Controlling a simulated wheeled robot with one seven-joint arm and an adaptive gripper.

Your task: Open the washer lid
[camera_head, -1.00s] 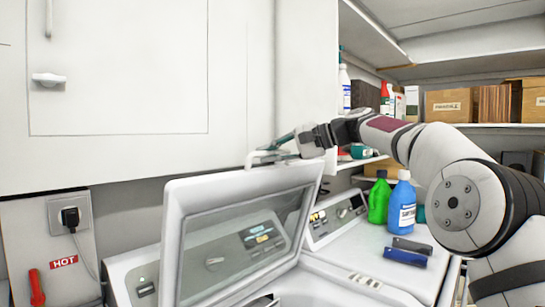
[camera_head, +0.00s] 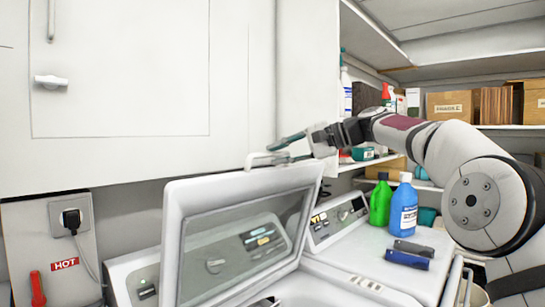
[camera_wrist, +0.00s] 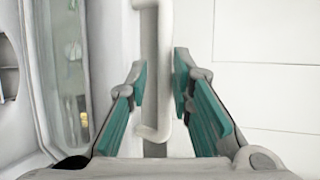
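The washer lid (camera_head: 180,235) is a white frame around a glass pane, raised and tilted steeply open above the washer (camera_head: 395,262). A white bar handle (camera_head: 262,161) is at its top edge. My gripper (camera_head: 284,151) is at the lid's top edge by the handle. In the wrist view, my gripper (camera_wrist: 161,82) has its teal finger pads apart. The handle (camera_wrist: 167,50) runs lengthwise through the space between them, with gaps showing on both sides. Part of the lid (camera_wrist: 110,30) shows at the left there.
A green bottle (camera_head: 380,202), a blue bottle (camera_head: 403,208) and dark small items (camera_head: 408,255) stand or lie on the machine top to the right. A white cabinet (camera_head: 130,85) is at the back left. Shelves with boxes (camera_head: 449,105) are at the right.

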